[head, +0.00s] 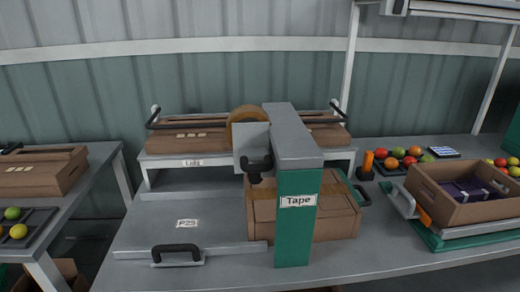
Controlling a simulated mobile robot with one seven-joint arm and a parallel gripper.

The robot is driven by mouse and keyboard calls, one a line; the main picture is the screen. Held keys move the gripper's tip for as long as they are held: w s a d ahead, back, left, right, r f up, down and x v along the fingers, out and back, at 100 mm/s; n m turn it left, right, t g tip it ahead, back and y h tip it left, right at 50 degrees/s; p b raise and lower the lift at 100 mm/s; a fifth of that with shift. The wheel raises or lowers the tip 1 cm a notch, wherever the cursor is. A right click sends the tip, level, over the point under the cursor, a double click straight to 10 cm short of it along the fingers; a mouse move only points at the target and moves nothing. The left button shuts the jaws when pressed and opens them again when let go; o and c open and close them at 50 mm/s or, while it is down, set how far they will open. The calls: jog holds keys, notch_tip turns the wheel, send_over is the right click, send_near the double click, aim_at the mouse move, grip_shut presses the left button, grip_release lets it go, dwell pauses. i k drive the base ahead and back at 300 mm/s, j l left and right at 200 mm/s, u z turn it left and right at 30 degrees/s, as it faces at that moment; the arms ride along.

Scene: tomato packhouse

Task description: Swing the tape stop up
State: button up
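The tape station has a green post (295,232) labelled "Tape" with a grey top arm (292,135) reaching back from it. A brown tape roll (247,121) stands behind a light grey block (251,138) at the arm's left side. A black handle-like part (257,167) hangs low at that block; it looks like the tape stop, but no label confirms this. A closed cardboard box (336,222) sits behind and beside the post, partly hidden by it. My gripper is not in view.
A grey plate (145,232) marked "P25" with a black handle (177,252) lies left of the post. A rack (163,161) labelled "Lids" stands behind. At right are loose tomatoes (391,163), an orange upright object (368,161) and an open box (460,212) on a scale-like stand.

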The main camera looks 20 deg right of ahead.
aim_at(368, 203)
jog(key=k+l, duration=0.1)
jog(key=l, duration=1.6)
jog(key=k+l, duration=0.15)
jog(key=l, duration=0.7)
jog(key=k+l, duration=0.1)
jog(key=l, duration=0.4)
jog(key=k+l+u, duration=0.1)
jog(key=l, duration=0.4)
jog(key=k+l, duration=0.1)
jog(key=l, duration=0.35)
